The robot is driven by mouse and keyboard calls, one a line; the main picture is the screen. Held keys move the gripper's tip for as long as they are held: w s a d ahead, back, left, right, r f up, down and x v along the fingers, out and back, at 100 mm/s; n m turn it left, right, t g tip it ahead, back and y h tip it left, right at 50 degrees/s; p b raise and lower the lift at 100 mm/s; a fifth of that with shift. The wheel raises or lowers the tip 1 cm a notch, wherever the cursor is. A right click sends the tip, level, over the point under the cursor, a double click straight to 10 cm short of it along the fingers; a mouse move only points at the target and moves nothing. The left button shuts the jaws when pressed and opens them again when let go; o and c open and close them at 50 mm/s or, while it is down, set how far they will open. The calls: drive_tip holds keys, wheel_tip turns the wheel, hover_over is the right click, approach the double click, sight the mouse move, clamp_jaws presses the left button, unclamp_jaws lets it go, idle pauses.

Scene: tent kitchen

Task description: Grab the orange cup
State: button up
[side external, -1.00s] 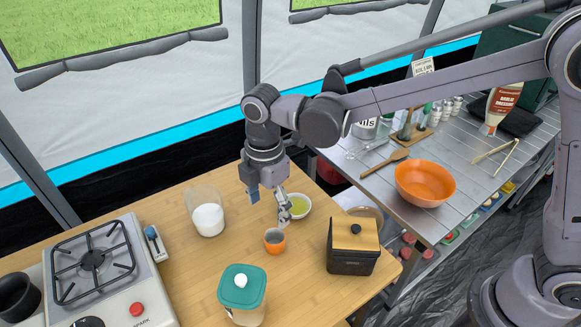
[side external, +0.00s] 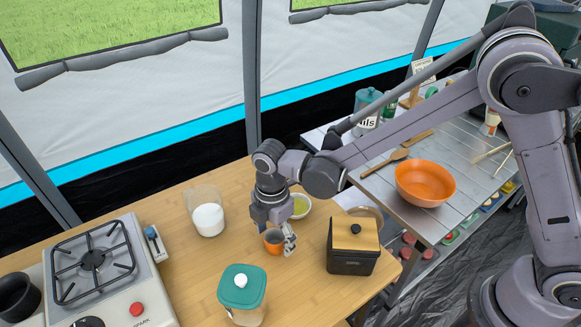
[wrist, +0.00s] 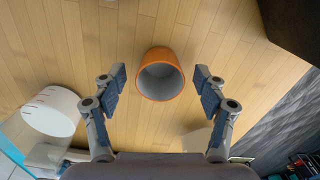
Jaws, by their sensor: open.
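The orange cup (side external: 273,241) stands upright on the wooden table, with a grey inside. In the wrist view the cup (wrist: 160,74) sits midway between the two blue-padded fingers, a little beyond their tips. My gripper (wrist: 160,82) is open, with a gap between each finger and the cup. In the side view my gripper (side external: 275,232) is low at the cup, with one finger to its right and the arm partly covering its far side.
A bowl of yellow-green liquid (side external: 300,206) is just behind the gripper. A black box with wooden lid (side external: 352,247) stands right, a green-lidded jar (side external: 242,290) in front, a glass with white contents (side external: 207,218) left. A stove (side external: 95,270) is far left.

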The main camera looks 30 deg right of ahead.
drive_tip(key=shift+f, duration=0.3)
drive_tip(key=c, duration=1.2)
drive_tip(key=shift+o, duration=0.2)
drive_tip(key=shift+r, duration=0.1)
